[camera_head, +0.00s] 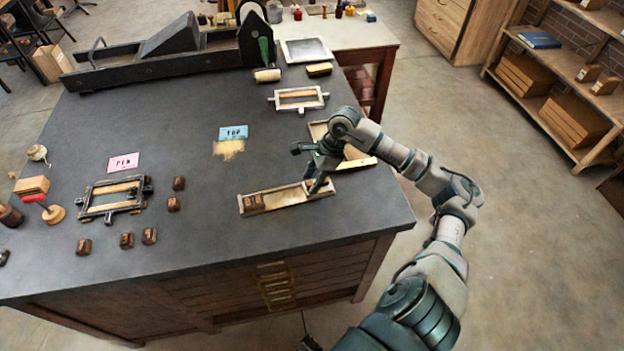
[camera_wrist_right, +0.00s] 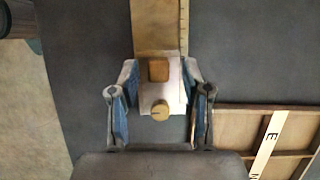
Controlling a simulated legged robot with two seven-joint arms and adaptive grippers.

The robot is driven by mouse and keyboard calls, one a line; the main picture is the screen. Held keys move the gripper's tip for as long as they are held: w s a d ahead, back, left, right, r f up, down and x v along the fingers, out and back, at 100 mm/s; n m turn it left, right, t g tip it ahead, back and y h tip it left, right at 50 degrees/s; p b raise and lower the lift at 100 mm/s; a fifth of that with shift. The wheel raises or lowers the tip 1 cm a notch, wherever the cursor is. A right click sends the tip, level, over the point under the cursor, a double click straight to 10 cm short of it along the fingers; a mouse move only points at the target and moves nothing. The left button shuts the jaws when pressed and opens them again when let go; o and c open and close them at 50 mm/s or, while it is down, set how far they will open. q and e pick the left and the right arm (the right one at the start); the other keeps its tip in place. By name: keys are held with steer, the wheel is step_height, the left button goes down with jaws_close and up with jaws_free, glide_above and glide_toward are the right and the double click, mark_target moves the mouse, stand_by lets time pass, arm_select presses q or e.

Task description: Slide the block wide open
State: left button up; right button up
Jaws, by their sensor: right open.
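A shallow wooden composing stick (camera_head: 275,200) lies on the dark table near its front right, with small brown pieces at its left end. In the right wrist view its tan bed (camera_wrist_right: 158,28) runs upward, with a ruled edge on the right. A pale sliding block (camera_wrist_right: 174,97) sits at its near end, carrying a brown square piece (camera_wrist_right: 158,69) and a round brass-coloured knob (camera_wrist_right: 160,110). My right gripper (camera_head: 318,185) is over the stick's right end. In the wrist view its open fingers (camera_wrist_right: 162,115) stand either side of the block, with gaps visible. My left gripper is out of view.
A divided wooden tray (camera_wrist_right: 285,130) with a lettered strip lies close beside the gripper. A small frame (camera_head: 298,98) lies farther back; another frame (camera_head: 113,197) and several dark blocks are at the left.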

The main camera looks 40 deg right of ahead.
steer(key=shift+c, duration=0.3)
jaws_close()
steer(key=shift+w+a, duration=0.3)
steer(key=shift+a, duration=0.45)
steer(key=shift+c, duration=0.5)
jaws_free()
steer(key=shift+o, duration=0.8)
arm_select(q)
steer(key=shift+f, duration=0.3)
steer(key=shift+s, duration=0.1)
arm_select(e)
steer(key=v, duration=1.2)
